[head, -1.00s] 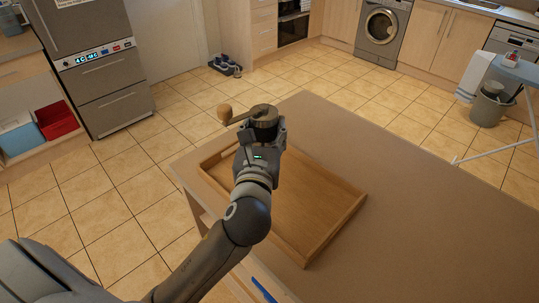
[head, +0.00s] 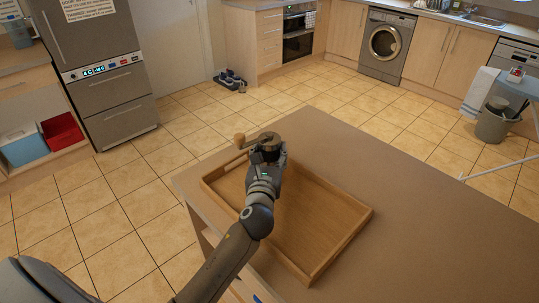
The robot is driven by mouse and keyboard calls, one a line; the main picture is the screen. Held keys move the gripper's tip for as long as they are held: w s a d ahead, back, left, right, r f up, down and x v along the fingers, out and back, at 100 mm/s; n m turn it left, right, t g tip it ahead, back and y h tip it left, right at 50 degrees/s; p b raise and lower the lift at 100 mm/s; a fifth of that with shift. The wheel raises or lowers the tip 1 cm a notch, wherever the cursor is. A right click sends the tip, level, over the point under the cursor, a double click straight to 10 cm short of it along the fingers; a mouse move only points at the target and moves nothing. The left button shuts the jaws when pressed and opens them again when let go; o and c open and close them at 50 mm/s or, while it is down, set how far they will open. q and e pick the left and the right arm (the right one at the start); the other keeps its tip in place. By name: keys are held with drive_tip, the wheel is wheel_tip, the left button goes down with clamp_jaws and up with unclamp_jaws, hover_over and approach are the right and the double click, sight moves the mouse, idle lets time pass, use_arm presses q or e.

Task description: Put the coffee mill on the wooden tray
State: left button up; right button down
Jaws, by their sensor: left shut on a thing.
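The coffee mill (head: 267,140) shows in the head view as a dark round top with a crank ending in a wooden knob (head: 240,140). My left gripper (head: 268,154) is shut on the mill, and the gripper and wrist hide most of its body. The wooden tray (head: 335,243) lies on the table, with a raised rim and a bare floor where it shows. The mill is over the tray's far left part in the picture. I cannot tell whether it touches the tray floor. My right gripper is out of view.
The brown table (head: 430,225) is clear to the right of the tray. Its far left edge runs close to the tray. Tiled floor lies beyond. A grey bucket (head: 493,125) and an ironing board (head: 515,80) stand at the right, away from the table.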

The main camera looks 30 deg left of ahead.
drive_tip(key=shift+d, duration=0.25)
use_arm(q)
drive_tip(key=shift+f, duration=0.15)
drive_tip(key=o, duration=1.4)
drive_tip(key=shift+o, duration=0.2)
drive_tip(key=shift+s+d, duration=0.1)
drive_tip(key=b+v, duration=0.1)
drive_tip(key=v, duration=1)
drive_tip(key=shift+s, duration=0.4)
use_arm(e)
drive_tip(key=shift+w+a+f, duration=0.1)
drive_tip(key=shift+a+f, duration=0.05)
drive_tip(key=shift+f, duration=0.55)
